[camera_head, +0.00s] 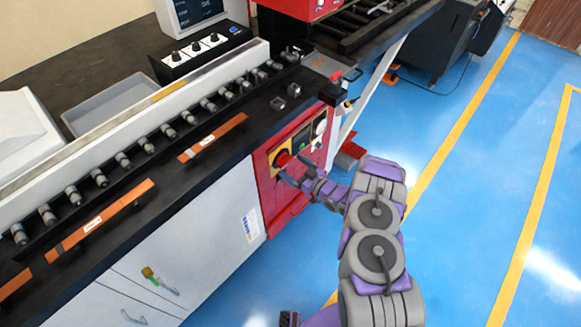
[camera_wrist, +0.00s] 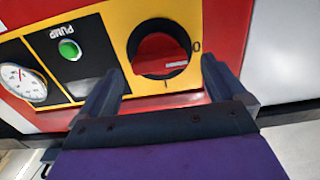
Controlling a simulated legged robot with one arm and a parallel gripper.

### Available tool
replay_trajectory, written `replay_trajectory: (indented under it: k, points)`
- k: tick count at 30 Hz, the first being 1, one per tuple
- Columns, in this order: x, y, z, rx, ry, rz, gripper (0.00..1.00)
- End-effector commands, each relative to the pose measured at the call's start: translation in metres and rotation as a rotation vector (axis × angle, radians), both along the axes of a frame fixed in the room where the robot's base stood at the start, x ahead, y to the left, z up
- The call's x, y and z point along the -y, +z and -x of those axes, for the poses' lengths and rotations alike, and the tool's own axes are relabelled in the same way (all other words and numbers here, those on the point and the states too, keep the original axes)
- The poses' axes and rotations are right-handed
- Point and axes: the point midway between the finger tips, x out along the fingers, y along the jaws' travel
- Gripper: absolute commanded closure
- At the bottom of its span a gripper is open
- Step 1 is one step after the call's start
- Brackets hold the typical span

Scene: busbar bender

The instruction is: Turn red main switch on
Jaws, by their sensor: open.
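The red main switch (camera_head: 282,158) is on the red front panel of the machine, on a yellow plate. In the wrist view the switch (camera_wrist: 158,48) is a red knob inside a black ring, with a "0" mark at its right and an "I" mark below it. My gripper (camera_head: 287,171) is open and right in front of the switch. In the wrist view its two dark fingers (camera_wrist: 163,78) point at the panel, one at each lower side of the ring. Nothing is between them but the view of the switch. I cannot tell whether the fingertips touch the panel.
A green PUMP button (camera_wrist: 69,49) and a round white gauge (camera_wrist: 22,83) sit beside the switch. Above are the black worktop (camera_head: 230,130) and a small red-topped button box (camera_head: 335,80). White cabinet doors (camera_head: 215,215) are at the left. The blue floor (camera_head: 450,190) is open at the right.

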Motion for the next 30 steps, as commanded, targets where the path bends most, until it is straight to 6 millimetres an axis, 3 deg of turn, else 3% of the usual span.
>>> replay_trajectory:
  k: [5,15,30]
  points:
    - [-0.0128,0.0003,-0.0102,0.003,0.001,0.000,0.02]
    - [-0.0151,0.0014,-0.0129,0.003,-0.001,0.000,0.02]
    - [-0.0150,0.0012,-0.0127,0.003,-0.001,0.000,0.49]
